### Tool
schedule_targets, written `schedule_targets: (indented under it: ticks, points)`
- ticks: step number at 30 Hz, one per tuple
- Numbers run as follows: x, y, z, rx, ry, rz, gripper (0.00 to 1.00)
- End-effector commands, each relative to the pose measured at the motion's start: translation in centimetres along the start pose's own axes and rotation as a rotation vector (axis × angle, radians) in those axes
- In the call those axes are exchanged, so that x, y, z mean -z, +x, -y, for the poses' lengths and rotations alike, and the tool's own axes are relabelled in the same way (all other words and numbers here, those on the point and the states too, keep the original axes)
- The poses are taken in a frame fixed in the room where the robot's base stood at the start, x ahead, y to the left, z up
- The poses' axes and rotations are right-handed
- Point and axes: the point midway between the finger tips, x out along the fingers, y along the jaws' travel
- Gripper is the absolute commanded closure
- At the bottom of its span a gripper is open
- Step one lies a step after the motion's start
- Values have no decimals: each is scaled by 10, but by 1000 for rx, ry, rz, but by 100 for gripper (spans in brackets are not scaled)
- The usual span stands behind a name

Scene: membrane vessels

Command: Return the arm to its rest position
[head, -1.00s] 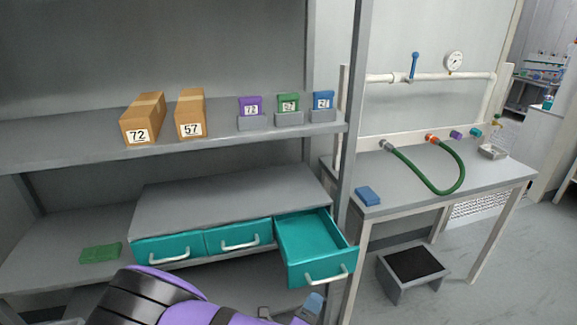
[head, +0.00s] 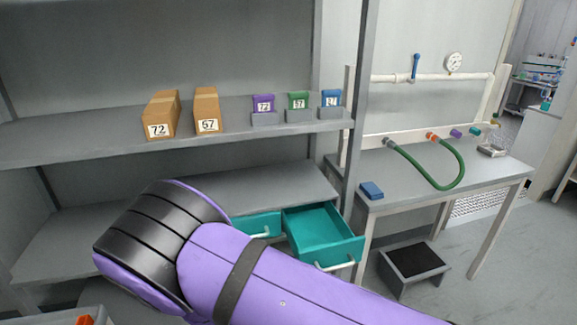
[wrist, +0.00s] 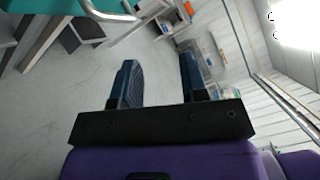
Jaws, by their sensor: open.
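My gripper (wrist: 160,85) shows in the wrist view with its two dark blue fingers apart and nothing between them. It points out over open floor, away from the shelf. In the head view my purple and black arm crosses the lower middle, in front of the drawer unit; the gripper itself is outside that view. An open teal drawer (head: 322,232) stands out from the unit to the right of the arm's bend, and it looks empty.
Boxes 72 (head: 160,117) and 57 (head: 207,110) stand on the upper shelf beside purple, green and blue packs in grey holders. A bench (head: 440,180) at right bears a green hose (head: 440,187) and a blue block (head: 371,190). A step stool (head: 412,267) stands on the floor.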

Motion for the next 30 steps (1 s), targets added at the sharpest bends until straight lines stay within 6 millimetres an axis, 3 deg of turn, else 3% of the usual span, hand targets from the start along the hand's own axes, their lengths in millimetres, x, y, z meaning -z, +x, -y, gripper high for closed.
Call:
schedule_targets:
  ticks: [12, 30]
  points:
    - [-12, 44, 91, 15, 453, -459, 60]
    - [5, 94, 238, 205, 1215, -1128, 60]
